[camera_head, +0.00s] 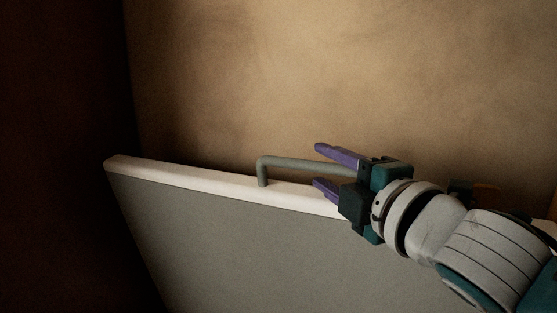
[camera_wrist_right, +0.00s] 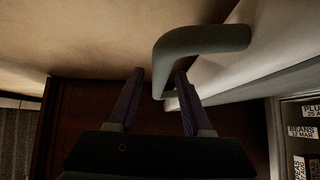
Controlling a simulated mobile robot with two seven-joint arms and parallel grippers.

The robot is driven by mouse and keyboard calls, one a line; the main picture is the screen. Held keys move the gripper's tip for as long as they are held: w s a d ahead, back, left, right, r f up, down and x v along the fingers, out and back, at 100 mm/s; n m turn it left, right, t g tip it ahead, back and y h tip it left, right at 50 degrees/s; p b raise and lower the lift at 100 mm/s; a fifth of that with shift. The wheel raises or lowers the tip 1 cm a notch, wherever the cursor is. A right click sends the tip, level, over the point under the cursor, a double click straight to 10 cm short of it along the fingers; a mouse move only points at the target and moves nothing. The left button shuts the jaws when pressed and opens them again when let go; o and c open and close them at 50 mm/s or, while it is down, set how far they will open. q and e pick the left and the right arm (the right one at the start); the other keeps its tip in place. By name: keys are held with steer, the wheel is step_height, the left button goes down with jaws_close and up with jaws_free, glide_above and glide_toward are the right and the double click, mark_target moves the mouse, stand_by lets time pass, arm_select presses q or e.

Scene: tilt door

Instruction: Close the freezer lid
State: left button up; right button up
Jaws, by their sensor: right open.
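The freezer lid (camera_head: 230,240) stands raised and tilted in the head view, with a grey face and a white edge. A grey-green bar handle (camera_head: 285,163) rises from that edge. My right gripper (camera_head: 318,165) is open at the handle, one purple finger on each side of the bar. In the right wrist view, the bent handle (camera_wrist_right: 205,40) runs down between the fingertips of the right gripper (camera_wrist_right: 160,73); I cannot tell whether they touch it. The lid's pale edge (camera_wrist_right: 262,50) is at the upper right there. My left gripper is not in view.
A tan wall (camera_head: 330,70) stands behind the lid. Labelled packages or boxes (camera_wrist_right: 301,131) show at the lower right of the right wrist view, with words such as "BEANS". The left of the head view is dark.

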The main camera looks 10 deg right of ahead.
steer(key=shift+w+a, duration=0.1)
steer(key=shift+w, duration=0.25)
steer(key=shift+c, duration=0.4)
jaws_close()
stand_by(0.9)
